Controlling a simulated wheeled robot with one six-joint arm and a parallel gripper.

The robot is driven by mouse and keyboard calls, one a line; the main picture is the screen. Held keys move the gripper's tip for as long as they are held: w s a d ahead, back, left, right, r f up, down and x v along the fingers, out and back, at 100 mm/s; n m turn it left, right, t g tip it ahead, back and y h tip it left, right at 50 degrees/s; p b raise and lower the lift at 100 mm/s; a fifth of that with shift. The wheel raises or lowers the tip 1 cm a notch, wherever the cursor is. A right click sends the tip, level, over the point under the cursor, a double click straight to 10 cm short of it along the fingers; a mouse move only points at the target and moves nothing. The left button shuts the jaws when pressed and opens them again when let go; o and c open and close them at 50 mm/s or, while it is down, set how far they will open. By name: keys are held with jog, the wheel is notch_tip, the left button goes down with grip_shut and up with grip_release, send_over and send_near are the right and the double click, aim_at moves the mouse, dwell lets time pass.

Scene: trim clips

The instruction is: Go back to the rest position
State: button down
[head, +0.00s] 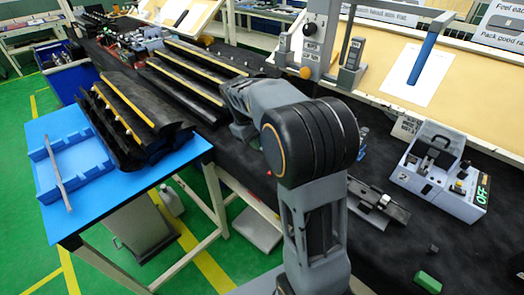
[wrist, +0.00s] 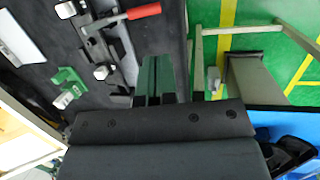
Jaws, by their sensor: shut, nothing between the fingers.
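My gripper shows in the wrist view (wrist: 158,68), pointing up the picture. Its dark green fingers are together with nothing between them. It hangs apart from the things around it, over the edge of the dark bench. In the head view my arm rises from the bottom centre and bends away; the gripper itself is hidden behind the arm there. Long black trim pieces with yellow strips (head: 125,105) lie on the blue table (head: 110,205), and more trim pieces (head: 190,75) lie on the black bench (head: 385,265).
A blue tray (head: 75,165) lies on the blue table. A grey box with a lit display (head: 445,175) and a small fixture (head: 378,205) stand right of my arm. A red-handled clamp (wrist: 130,15) and green piece (wrist: 68,84) show in the wrist view. Green floor (head: 25,200) is clear at left.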

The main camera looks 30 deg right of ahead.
jog(key=s+a+m+t+y, duration=0.1)
jog(key=s+a+m+t, duration=0.1)
jog(key=s, duration=0.6)
jog(key=s+a+r+m+t+y, duration=0.1)
jog(key=s+a+t, duration=0.2)
jog(key=s, duration=0.6)
jog(key=shift+a+m+y, duration=0.3)
jog(key=shift+a+m, duration=0.1)
jog(key=shift+a, duration=0.85)
